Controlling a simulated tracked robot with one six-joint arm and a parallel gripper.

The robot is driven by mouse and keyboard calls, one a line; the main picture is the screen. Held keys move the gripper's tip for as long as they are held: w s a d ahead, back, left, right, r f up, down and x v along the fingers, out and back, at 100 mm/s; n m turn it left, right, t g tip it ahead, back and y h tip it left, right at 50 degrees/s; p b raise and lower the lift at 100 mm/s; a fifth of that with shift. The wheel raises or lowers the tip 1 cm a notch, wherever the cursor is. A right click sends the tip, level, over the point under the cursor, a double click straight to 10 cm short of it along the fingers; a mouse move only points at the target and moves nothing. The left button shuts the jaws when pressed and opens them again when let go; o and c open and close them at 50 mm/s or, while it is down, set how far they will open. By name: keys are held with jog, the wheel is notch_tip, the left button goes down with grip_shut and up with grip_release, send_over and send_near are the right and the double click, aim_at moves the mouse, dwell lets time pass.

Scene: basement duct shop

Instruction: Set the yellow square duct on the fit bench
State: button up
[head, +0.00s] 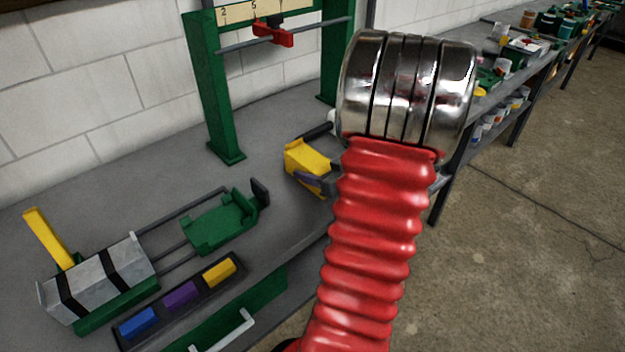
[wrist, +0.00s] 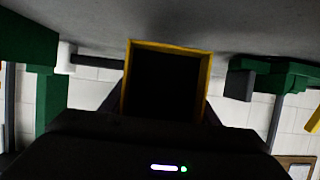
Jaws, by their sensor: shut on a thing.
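The yellow square duct (head: 305,158) is low over the grey fit bench (head: 290,225), just left of my red arm. In the wrist view the duct (wrist: 207,75) is a square yellow frame with a dark hollow inside. My gripper (wrist: 160,105) is shut on it, one dark finger on each side. In the head view my arm hides most of the gripper and part of the duct. The bench surface fills the top of the wrist view, close to the duct's edge; I cannot tell whether they touch.
A green gantry (head: 212,95) with a red slider (head: 272,33) stands behind the duct. At left are a banded grey duct (head: 98,278) with a yellow lever, a green carriage (head: 220,222) on rails and a dark tray with blue, purple and yellow blocks (head: 180,295).

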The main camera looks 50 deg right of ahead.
jog(key=shift+f, duration=1.8)
jog(key=shift+f, duration=0.1)
jog(key=o, duration=1.2)
jog(key=v, duration=1.2)
